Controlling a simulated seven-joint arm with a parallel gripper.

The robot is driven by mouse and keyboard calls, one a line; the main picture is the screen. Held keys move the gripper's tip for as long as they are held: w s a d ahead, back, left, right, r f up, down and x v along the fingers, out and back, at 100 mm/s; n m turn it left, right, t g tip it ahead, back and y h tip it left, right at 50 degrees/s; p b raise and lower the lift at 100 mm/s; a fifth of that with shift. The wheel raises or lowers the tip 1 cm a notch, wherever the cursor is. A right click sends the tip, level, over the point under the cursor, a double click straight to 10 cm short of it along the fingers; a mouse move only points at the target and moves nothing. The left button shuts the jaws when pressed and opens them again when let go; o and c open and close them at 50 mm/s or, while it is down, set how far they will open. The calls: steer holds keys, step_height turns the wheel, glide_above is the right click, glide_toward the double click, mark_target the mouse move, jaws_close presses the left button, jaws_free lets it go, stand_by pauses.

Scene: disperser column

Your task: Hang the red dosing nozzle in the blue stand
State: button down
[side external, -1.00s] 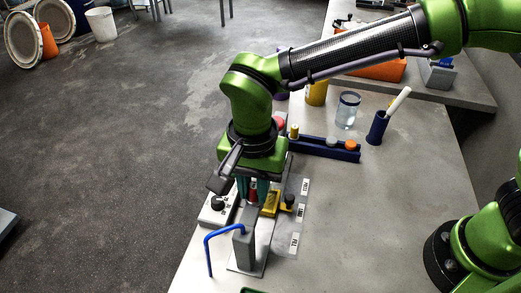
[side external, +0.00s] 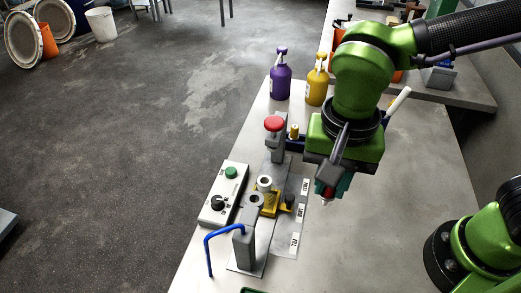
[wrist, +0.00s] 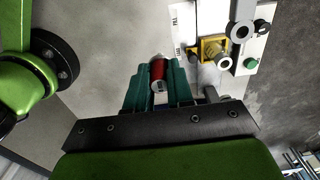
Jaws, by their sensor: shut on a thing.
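The red dosing nozzle (side external: 325,193) is in my gripper (side external: 330,186), held above the bench to the right of the labelled plate. In the wrist view the red nozzle (wrist: 158,71) with its pale end sits between the teal fingers of my gripper (wrist: 158,82), which are shut on it. A long dark blue rack, which looks like the blue stand (side external: 294,145), lies behind my gripper. Only its left end shows, beside a yellow-topped piece; my arm hides the rest.
The column fixture with a yellow bracket (side external: 268,206) and red knob (side external: 273,123) stands left of my gripper, beside a control box (side external: 222,194). A blue bent tube (side external: 222,230) is in front. Purple (side external: 280,78) and yellow (side external: 315,85) bottles stand behind.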

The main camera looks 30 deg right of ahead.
steer(key=w+d+f, duration=0.5)
steer(key=w+d, duration=0.3)
steer(key=w, duration=0.3)
steer(key=w+d+f, duration=0.6)
steer(key=w+d, duration=0.2)
steer(key=w, duration=0.3)
steer(key=shift+d, duration=0.3)
steer(key=shift+f, duration=1.95)
stand_by(1.4)
stand_by(0.3)
steer(key=c, duration=0.9)
jaws_free()
steer(key=shift+o, duration=0.2)
